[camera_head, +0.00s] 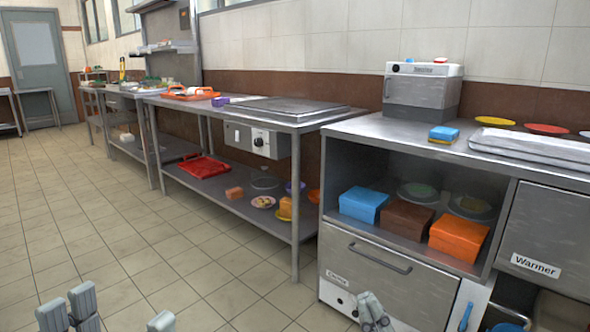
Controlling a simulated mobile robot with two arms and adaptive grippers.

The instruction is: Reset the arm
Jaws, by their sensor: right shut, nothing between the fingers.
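My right gripper (372,309) shows at the bottom, right of centre, in front of the lower steel drawer of the right counter. Its fingers are together and I see nothing between them. My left gripper (114,308) shows at the bottom left over the tiled floor. Its fingers stand well apart and the space between them is empty. Only the finger ends of both grippers are in view. The rest of both arms is out of the frame.
The right steel counter (400,130) holds a small steel appliance (424,88), a blue and yellow sponge (443,134) and plates. Blue (363,204), brown (405,218) and orange (458,236) boxes sit on its shelf. The tiled floor (120,230) at left is clear.

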